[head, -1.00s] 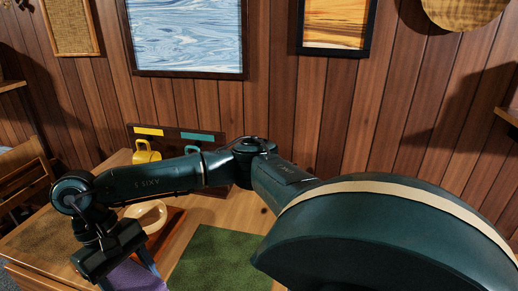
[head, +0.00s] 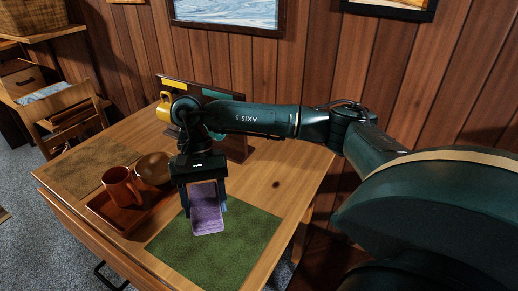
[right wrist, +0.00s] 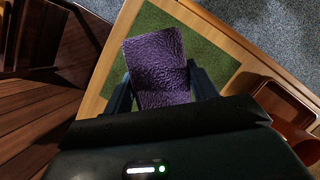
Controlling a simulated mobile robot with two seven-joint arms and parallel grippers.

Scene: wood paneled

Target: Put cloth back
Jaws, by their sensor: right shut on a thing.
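A folded purple cloth (head: 207,212) is between the fingers of my right gripper (head: 204,198), which is shut on it. The cloth hangs over the green mat (head: 178,248) in the head view; whether its lower edge touches the mat is unclear. In the right wrist view, the cloth (right wrist: 155,65) spans the space between the two fingers of the gripper (right wrist: 162,90), with the green mat (right wrist: 215,60) behind it. My left gripper is not in view.
Left of the green mat, a reddish tray (head: 126,222) holds a brown mug (head: 121,188) and a round wooden bowl (head: 154,168). A yellow mug (head: 163,106) is by an upright board (head: 237,145) behind my arm. The table's (head: 290,187) right side is clear.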

